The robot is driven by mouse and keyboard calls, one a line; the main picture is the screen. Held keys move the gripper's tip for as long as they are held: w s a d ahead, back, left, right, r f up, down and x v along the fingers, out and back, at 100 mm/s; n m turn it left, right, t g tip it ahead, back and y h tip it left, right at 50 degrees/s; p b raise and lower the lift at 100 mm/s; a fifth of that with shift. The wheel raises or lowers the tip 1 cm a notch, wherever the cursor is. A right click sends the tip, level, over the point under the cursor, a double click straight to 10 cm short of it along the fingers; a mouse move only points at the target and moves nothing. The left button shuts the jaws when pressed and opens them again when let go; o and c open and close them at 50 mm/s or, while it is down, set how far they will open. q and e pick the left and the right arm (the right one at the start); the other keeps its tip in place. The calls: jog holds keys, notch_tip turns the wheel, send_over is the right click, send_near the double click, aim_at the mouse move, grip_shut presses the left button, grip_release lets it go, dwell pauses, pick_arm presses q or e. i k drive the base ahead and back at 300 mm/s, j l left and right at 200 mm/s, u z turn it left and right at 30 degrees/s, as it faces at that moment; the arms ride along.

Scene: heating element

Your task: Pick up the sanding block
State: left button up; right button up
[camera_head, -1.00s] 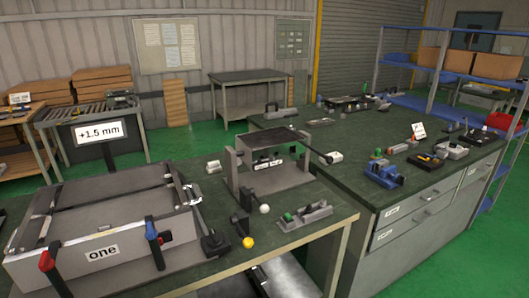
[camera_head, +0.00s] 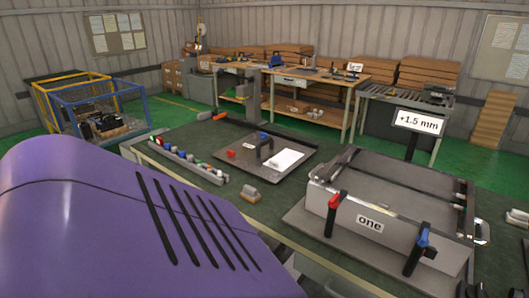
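A small block with a tan top and a pale base (camera_head: 250,194) lies on the dark green bench top, near its front edge, left of the box fixture labelled "one". It looks like the sanding block, but it is too small to be sure. Nothing is seen touching it. Neither of my grippers is in view. The lower left of the view is blocked close to the camera, so part of the bench's front side is hidden.
The grey fixture (camera_head: 384,225) with red and blue clamps stands right of the block. A flat plate (camera_head: 237,160) with a black handle and white sheet lies behind it. A long rack (camera_head: 175,161) of small coloured parts is at left. Bare bench surrounds the block.

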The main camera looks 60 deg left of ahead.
aim_at(250, 193)
jog(key=u, duration=2.2)
